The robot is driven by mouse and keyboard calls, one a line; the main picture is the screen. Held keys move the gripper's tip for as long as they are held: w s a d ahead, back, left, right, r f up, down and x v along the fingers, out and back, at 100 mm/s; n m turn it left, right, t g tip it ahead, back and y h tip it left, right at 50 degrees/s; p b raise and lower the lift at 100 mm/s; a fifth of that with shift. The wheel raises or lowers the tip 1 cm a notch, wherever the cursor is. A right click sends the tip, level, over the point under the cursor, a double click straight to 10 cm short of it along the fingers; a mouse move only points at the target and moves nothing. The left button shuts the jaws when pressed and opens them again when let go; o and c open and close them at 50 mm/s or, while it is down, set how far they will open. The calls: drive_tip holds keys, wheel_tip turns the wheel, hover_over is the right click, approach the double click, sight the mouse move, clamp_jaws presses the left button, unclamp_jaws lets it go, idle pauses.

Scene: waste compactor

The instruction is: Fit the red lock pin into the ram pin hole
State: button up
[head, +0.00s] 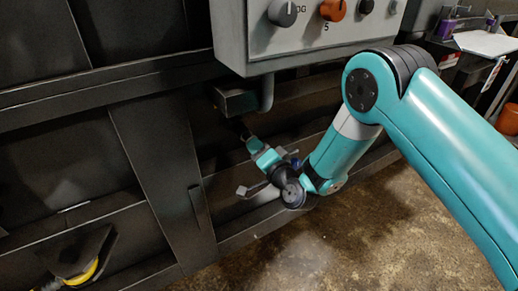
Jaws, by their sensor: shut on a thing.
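My gripper (247,136) is at the end of my teal arm, left of the picture's middle. It points up and to the left at the dark machine frame, just below a dark box-shaped bracket (240,101). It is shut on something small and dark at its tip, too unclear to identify. I see no red lock pin anywhere, so I cannot tell whether this is it. The ram pin hole cannot be made out in the shadow around the bracket. I cannot tell whether the gripper's tip touches the frame.
A grey control box (300,35) with knobs hangs above my gripper, and a conduit (266,93) runs below it. A dark lower beam (245,228) lies under my wrist. A black and yellow object (82,262) is at lower left. The brown floor (375,235) at right is clear.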

drive_tip(key=shift+p+x, duration=1)
drive_tip(key=shift+p, duration=1.65)
drive_tip(key=shift+w+a+p, duration=0.4)
drive_tip(key=shift+a+p, duration=0.05)
drive_tip(key=shift+p, duration=0.95)
idle(0.5)
drive_tip(key=o, duration=1)
drive_tip(key=shift+f, duration=0.1)
drive_tip(key=shift+c, duration=0.5)
drive_tip(key=shift+d+f+b, duration=0.1)
drive_tip(key=shift+f+b, duration=0.05)
drive_tip(key=shift+b, duration=0.25)
